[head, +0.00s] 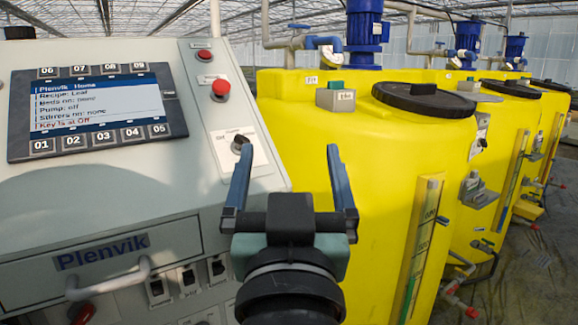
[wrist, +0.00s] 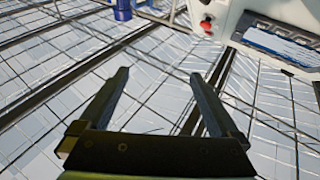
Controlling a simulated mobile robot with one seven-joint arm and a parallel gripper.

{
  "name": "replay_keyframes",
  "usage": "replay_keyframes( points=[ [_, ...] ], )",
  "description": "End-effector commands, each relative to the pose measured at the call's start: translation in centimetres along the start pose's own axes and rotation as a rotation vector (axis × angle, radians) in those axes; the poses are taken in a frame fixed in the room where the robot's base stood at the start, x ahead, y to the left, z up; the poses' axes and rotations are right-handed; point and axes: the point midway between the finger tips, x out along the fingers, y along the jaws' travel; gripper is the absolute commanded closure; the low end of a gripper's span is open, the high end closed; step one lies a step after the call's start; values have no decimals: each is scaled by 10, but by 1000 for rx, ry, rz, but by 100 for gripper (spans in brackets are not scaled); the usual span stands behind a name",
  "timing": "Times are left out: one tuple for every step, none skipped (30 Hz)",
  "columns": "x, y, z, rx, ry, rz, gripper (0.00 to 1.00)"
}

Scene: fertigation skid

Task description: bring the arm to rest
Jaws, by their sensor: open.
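My gripper (head: 289,185) is in the lower middle of the head view, its two blue-grey fingers spread wide and pointing up, with nothing between them. It stands in front of the gap between the grey control panel and the yellow tank. In the wrist view my gripper (wrist: 155,90) is also open and empty, against the greenhouse roof. I cannot tell from the head view how far the fingers are from the panel.
The control panel (head: 120,195) has a screen (head: 95,110), a red button (head: 221,88), a key switch (head: 240,145) and a drawer handle (head: 108,279). Yellow tanks (head: 345,150) with black lids and blue motors (head: 366,30) stand at right. Floor (head: 520,285) shows at lower right.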

Motion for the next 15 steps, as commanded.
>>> replay_keyframes(
  points=[
    [-4,0,-30,-1,89,-1,2],
    [-8,0,-46,-1,140,-1,2],
    [-15,-1,-72,-1,219,-1,2],
    [-21,-1,-90,-1,279,-1,2],
    [-29,-1,-111,-2,347,-1,2],
    [-42,-1,-138,-2,438,-1,2],
    [-53,-1,-158,-2,508,-2,2],
    [-49,-1,-178,-2,520,-2,2],
    [-39,-1,-193,-2,503,-2,2],
    [-36,-1,-202,-2,500,-2,2],
    [-33,-1,-210,-2,499,-2,2],
    [-29,-2,-222,-2,499,-2,2],
    [-26,-2,-230,-2,498,-3,2],
    [-23,-2,-237,-2,497,-3,2],
    [-20,-2,-246,-2,497,-3,2]
  ],
)
